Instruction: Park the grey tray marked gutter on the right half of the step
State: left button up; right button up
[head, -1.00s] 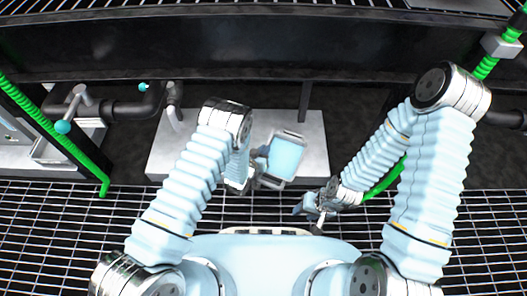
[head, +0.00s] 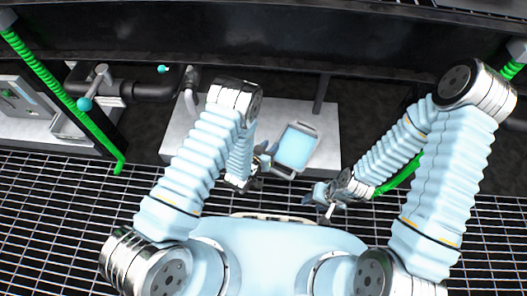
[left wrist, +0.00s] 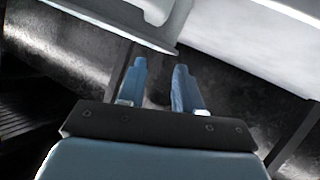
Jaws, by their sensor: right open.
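The tray (head: 296,148), pale blue inside with a grey rim, sits on the right half of the pale step (head: 186,140) in the head view, slightly turned, its near edge close to the step's front. No marking on it is readable. My left gripper (head: 263,166) is just left of the tray, apparently apart from it. In the left wrist view its blue fingers (left wrist: 160,88) are apart with nothing between them. A pale grey rim (left wrist: 110,18), likely the tray's, lies beyond the fingertips. My right gripper (head: 322,204) is open and empty, in front of the step's right end.
Black pipes with a teal-knobbed valve (head: 100,80) stand behind left. Green hoses run down at left (head: 75,110) and right (head: 398,176). A dark beam (head: 300,55) crosses behind the step. A grey panel (head: 22,97) stands far left. Grating (head: 70,200) covers the floor.

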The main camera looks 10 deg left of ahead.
pick_arm(q)
jog(key=v, duration=0.6)
dwell(0.3)
jog(key=s+a+r+n+g+y+p, duration=0.1)
jog(key=s+a+r+n+g+p, duration=0.1)
jog(key=s, duration=0.5)
jog(key=s+a+r+n+g+y+p, duration=0.1)
jog(key=s+a+r+n+g+p, duration=0.1)
jog(key=s+a+r+g+p, duration=0.2)
notch_tip(320, 180, up, 3)
jog(key=s+g+p, duration=0.2)
jog(key=g, duration=0.2)
jog(key=shift+s+g+p, duration=0.3)
jog(key=shift+s+p, duration=0.1)
